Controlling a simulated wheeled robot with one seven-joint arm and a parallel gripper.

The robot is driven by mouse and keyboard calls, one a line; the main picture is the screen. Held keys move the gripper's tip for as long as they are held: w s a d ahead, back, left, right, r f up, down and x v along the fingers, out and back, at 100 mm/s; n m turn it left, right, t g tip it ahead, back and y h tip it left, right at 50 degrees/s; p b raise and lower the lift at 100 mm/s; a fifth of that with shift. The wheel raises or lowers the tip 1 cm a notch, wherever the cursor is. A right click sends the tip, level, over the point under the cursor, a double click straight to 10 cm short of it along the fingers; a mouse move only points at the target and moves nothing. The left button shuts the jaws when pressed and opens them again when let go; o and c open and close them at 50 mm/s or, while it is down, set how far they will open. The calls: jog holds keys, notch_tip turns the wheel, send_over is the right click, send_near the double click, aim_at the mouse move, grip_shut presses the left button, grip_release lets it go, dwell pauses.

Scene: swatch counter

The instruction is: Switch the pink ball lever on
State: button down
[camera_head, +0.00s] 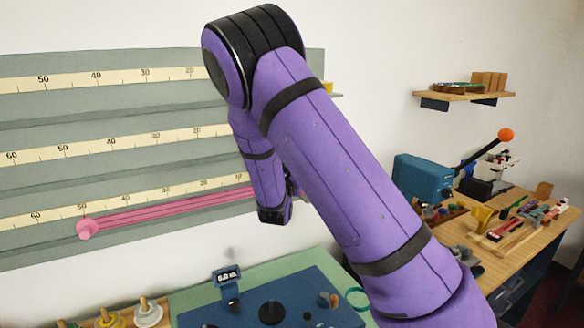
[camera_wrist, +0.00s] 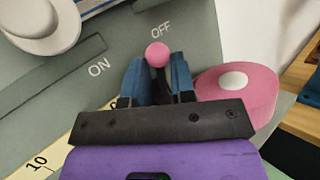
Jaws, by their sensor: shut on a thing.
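The pink ball (camera_wrist: 158,54) of the lever shows in the wrist view, just below the OFF marking on the grey-green panel (camera_wrist: 195,45). The ON marking is to the left and lower. My gripper (camera_wrist: 157,65) has its two blue fingers on either side of the lever, shut on it, with the ball showing between the fingertips. The dark stem below the ball is mostly hidden between the fingers. In the head view, my purple arm hides the lever and the fingers.
A pink rounded piece with a white disc (camera_wrist: 232,80) is close to the right finger. A pale round knob (camera_wrist: 40,25) is at upper left. In the head view, a long pink bar (camera_head: 165,213) lies along the lowest ruler; a cluttered wooden bench (camera_head: 515,245) stands right.

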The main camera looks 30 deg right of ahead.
jog(key=shift+a+f+n+t, duration=0.1)
jog(key=shift+a+n+t, duration=0.15)
jog(key=shift+n+t, duration=0.5)
jog(key=shift+a+f+n+t, duration=0.1)
jog(key=shift+a+n+t, duration=0.1)
jog(key=shift+n+t, duration=0.55)
jog(key=shift+n, duration=0.3)
jog(key=c, duration=1)
grip_release()
jog(key=v, duration=1)
jog(key=shift+s+a, duration=0.2)
jog(key=shift+s, duration=0.15)
jog(key=shift+o, duration=0.2)
